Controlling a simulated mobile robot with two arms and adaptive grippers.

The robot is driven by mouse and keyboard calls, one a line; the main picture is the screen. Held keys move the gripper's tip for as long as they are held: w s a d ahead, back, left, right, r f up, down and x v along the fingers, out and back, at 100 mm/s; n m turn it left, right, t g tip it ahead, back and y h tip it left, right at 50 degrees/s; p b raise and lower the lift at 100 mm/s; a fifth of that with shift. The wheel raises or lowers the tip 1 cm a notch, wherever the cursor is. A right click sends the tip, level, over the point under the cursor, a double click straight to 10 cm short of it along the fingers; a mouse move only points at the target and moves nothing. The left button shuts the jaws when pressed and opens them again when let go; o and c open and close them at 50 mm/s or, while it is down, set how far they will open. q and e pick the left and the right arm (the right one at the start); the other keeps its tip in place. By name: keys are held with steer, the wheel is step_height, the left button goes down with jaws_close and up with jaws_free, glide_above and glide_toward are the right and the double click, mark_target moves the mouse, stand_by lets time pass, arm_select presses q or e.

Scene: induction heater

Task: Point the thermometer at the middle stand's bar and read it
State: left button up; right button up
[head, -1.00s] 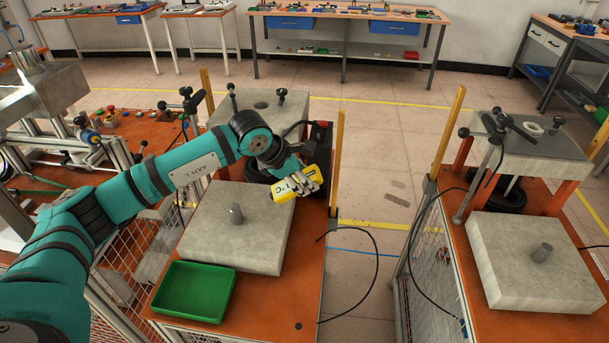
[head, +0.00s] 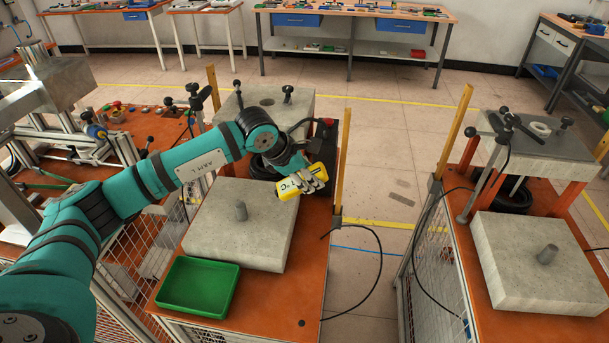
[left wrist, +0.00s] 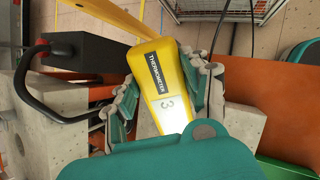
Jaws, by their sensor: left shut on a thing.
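My left gripper (head: 314,181) is shut on the yellow thermometer (head: 290,187) and holds it in the air above the right back part of the middle stand (head: 307,290). The middle stand's bar (head: 240,211) is a short grey upright cylinder on a concrete block (head: 204,239). The thermometer is apart from the bar, to its right and higher. In the left wrist view the thermometer (left wrist: 160,80) sits between the fingers, with its label and a pale display facing the camera; I cannot read a full value. The bar cannot be made out there. My right gripper is not in view.
A green tray (head: 198,287) lies at the stand's front left. A yellow post (head: 342,155) rises close to the right of the gripper. A black box (head: 325,130) with a cable is behind it. Another stand with a bar (head: 547,254) is at right, across a floor gap.

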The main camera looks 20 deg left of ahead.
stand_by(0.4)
arm_select(q)
step_height(320, 180, up, 8)
steer(key=p, duration=0.3)
steer(key=shift+r+p, duration=0.25)
steer(key=shift+p, duration=0.05)
steer(key=shift+r, duration=0.35)
steer(key=shift+f, duration=0.1)
